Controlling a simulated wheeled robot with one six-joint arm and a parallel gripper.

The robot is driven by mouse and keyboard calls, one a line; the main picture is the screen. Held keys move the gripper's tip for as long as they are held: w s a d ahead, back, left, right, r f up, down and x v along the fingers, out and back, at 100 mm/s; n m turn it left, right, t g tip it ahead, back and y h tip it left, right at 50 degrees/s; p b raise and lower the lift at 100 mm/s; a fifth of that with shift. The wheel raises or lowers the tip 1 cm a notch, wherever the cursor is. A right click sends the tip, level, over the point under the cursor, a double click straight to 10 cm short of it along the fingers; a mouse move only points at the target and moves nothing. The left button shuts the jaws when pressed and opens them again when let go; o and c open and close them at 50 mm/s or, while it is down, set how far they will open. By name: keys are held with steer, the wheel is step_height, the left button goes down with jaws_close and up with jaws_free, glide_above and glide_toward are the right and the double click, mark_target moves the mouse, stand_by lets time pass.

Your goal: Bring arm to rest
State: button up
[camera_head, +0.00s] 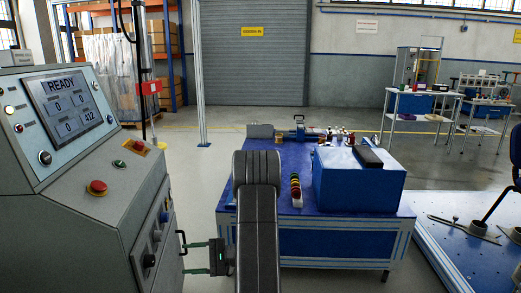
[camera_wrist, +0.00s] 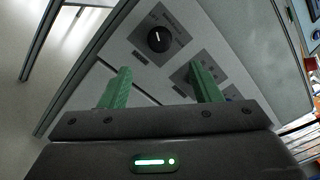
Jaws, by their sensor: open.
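My gripper (camera_head: 186,257) is at the lower middle of the head view, beside the right side of the grey control console (camera_head: 70,235). Its green fingers point left toward the console. In the wrist view the gripper (camera_wrist: 162,82) is open, with nothing between the fingers. A black rotary knob (camera_wrist: 158,39) on a grey plate shows just beyond the fingertips, apart from them. A second control, partly hidden by the right finger, sits on the plate beside it. My dark arm reaches forward over the near side of the blue table.
The console has a READY screen (camera_head: 69,103) and a red button (camera_head: 97,188). A blue table (camera_head: 330,243) with a blue box (camera_head: 357,185) and small items stands right of my arm. Another blue platform (camera_head: 465,250) is at far right. Grey floor lies open behind the table.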

steer(key=shift+s+d+r+p, duration=0.15)
steer(key=shift+d+r+p, duration=0.05)
steer(key=shift+d, duration=0.65)
steer(key=shift+s+d+r+p, duration=0.15)
steer(key=shift+d+r+p, duration=0.05)
steer(key=shift+d, duration=0.6)
steer(key=shift+s+d+r+p, duration=0.15)
steer(key=shift+d+r+p, duration=0.05)
steer(key=shift+d, duration=0.65)
